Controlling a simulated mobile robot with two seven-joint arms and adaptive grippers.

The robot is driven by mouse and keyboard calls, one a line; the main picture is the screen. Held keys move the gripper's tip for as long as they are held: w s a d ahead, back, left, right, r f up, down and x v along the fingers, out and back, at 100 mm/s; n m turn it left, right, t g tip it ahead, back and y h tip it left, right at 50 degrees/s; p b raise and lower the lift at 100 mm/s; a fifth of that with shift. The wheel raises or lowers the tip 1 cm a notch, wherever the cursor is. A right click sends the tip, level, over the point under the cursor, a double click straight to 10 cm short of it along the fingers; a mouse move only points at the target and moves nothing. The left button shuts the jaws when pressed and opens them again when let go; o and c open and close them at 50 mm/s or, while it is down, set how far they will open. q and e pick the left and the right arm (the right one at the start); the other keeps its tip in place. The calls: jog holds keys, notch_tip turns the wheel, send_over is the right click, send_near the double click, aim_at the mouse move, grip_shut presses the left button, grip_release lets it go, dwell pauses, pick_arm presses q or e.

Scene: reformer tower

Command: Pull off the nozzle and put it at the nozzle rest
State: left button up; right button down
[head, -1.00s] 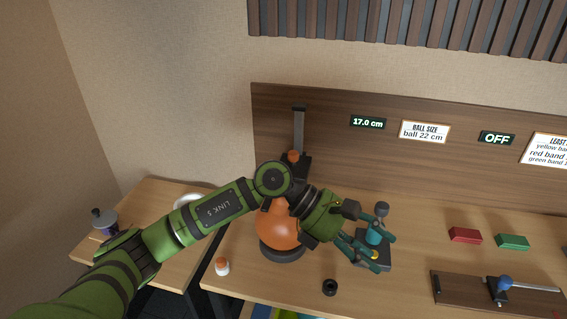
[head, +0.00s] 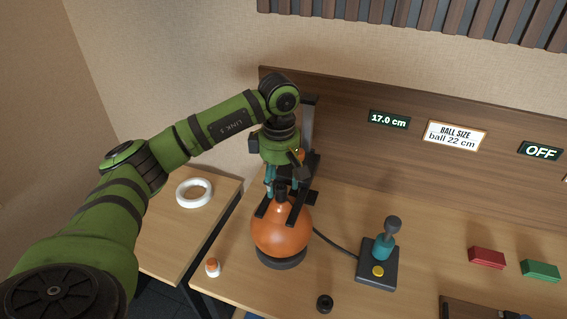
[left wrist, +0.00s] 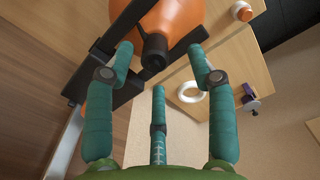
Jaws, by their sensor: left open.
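An orange ball (head: 281,232) sits on a dark round base. A black nozzle (head: 281,192) stands on its top; in the left wrist view the nozzle (left wrist: 154,50) points toward the camera, between dark bracket arms. My left gripper (head: 283,178) is above the ball, pointing down, with teal fingers open. In the left wrist view the open fingers (left wrist: 160,68) spread around the nozzle's end, with no clear contact. A small black ring-like piece (head: 324,303) stands on the table; I cannot tell whether it is the nozzle rest. My right gripper is out of view.
A grey-and-teal device (head: 378,262) with a yellow button stands right of the ball, joined by a cable. Red (head: 486,257) and green (head: 540,270) blocks lie right. A white ring (head: 194,192) lies on the side table.

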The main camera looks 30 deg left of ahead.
aim_at(281, 186)
pick_arm(q)
jog(key=f, duration=0.2)
jog(key=shift+w+f+p, duration=0.25)
jog(key=shift+f+p, duration=0.05)
jog(key=shift+f, duration=0.65)
jog(key=shift+w, duration=0.1)
grip_shut()
jog(key=c, duration=0.7)
grip_release()
grip_shut()
jog(key=shift+r, duration=0.25)
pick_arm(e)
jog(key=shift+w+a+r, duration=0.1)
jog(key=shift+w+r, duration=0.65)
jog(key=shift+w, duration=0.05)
pick_arm(q)
jog(key=shift+r, duration=0.1)
jog(key=shift+r+p, duration=0.3)
jog(key=shift+p, duration=0.1)
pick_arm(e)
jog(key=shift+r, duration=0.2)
